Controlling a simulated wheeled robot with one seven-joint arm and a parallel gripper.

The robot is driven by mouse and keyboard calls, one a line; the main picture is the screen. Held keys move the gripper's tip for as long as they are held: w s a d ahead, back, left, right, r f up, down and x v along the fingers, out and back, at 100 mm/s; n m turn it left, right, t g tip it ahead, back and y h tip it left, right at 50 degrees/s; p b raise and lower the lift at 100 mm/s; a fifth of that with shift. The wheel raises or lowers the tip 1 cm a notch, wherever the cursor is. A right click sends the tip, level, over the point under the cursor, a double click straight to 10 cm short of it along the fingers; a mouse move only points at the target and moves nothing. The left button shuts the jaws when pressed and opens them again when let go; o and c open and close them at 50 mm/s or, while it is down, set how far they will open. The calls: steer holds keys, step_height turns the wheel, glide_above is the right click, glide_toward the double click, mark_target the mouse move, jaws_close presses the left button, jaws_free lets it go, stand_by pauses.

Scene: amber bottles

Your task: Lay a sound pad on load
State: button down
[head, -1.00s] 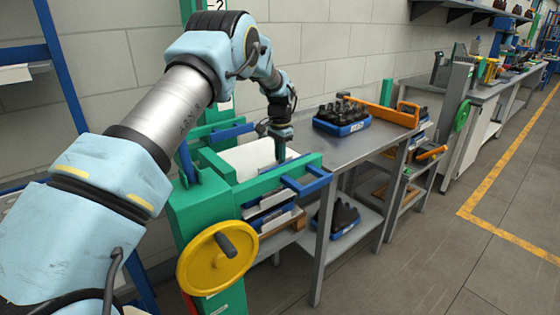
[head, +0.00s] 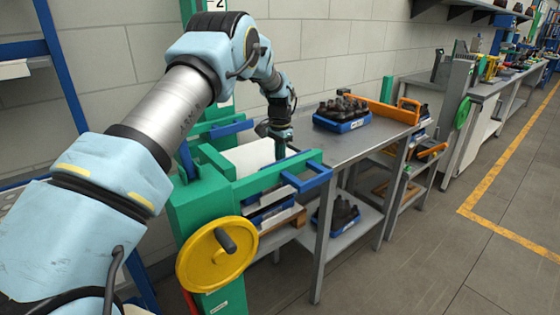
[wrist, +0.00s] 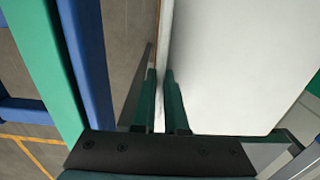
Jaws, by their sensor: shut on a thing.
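A white flat pad (head: 248,157) lies level behind the green beam of a frame in the head view. It fills the right of the wrist view (wrist: 225,65). My gripper (head: 279,152) points down at the pad's right edge. In the wrist view its two dark green fingers (wrist: 160,85) are close together, shut on the pad's near edge. Below the beam, a load of blue crates with white sheets (head: 268,208) stands on a wooden pallet (head: 287,221). The beam hides the fingertips in the head view, and I cannot tell whether the pad touches the load.
A green frame (head: 195,210) with a yellow handwheel (head: 217,260) and blue bars (head: 308,180) stands close around the load. A grey table (head: 365,145) to the right holds a blue crate of dark bottles (head: 342,115) and an orange rail (head: 385,108). The floor on the right is clear.

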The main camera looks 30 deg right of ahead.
steer(key=shift+f, duration=0.1)
steer(key=c, duration=0.9)
jaws_free()
